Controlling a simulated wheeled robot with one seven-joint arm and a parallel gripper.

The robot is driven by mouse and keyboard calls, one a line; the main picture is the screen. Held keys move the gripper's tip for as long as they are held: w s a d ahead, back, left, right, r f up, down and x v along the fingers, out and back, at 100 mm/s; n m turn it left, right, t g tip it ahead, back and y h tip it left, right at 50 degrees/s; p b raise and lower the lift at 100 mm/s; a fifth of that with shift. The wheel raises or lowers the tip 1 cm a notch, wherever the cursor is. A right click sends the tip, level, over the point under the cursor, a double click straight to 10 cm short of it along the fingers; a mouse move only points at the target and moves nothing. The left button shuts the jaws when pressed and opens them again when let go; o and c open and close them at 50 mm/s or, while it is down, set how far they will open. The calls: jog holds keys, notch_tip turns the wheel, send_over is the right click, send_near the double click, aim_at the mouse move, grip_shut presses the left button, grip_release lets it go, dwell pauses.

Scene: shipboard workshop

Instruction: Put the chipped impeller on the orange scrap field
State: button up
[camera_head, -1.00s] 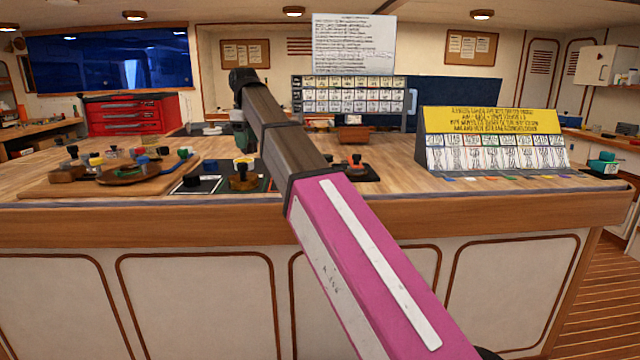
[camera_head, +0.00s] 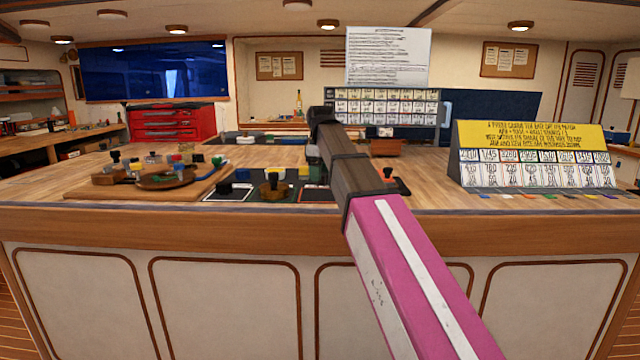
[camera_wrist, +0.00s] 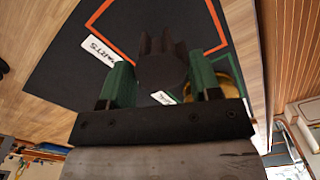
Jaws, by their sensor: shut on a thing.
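My gripper (camera_wrist: 160,82) has green fingers shut on a dark grey toothed part, the impeller (camera_wrist: 158,62), in the wrist view. It is held over a dark mat (camera_wrist: 65,70). An orange outline (camera_wrist: 88,27), the scrap field's edge, runs at the upper left of the mat beside a white label. The impeller and fingers hide part of the field, and I cannot tell the height above it. In the head view my gripper (camera_head: 313,152) hangs over the mat on the bench, and my arm hides the impeller.
A brass part (camera_wrist: 230,84) sits close to the right finger; it stands on the mat in the head view (camera_head: 273,187). A wooden board (camera_head: 190,190) with several knobbed parts lies left. A yellow-topped sign (camera_head: 530,135) stands right.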

jog(key=shift+f, duration=1.7)
jog(key=shift+f, duration=0.2)
jog(key=o, duration=0.9)
jog(key=shift+r, duration=0.15)
